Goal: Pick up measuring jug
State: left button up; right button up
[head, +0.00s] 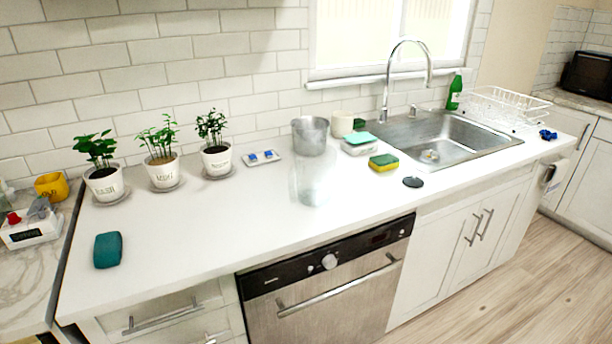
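A grey, metallic-looking jug (310,137) stands upright on the white counter (240,230), near the tiled back wall and left of the sink. Neither of my grippers is in view.
Potted plants (163,170) and a small tray with blue items (262,157) are left of the jug. A cream cup (342,124) and sponges (383,163) are right, before the sink (450,135). A teal sponge (108,250) lies front left. The counter's front middle is clear.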

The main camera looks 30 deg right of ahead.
aim_at(314, 167)
jog(key=i+z, duration=0.15)
jog(key=z, duration=0.25)
jog(key=i+z, duration=0.2)
jog(key=z, duration=0.15)
jog(key=i+j+z, duration=0.1)
jog(key=z, duration=0.3)
jog(key=i+j+z, duration=0.15)
jog(key=z, duration=0.2)
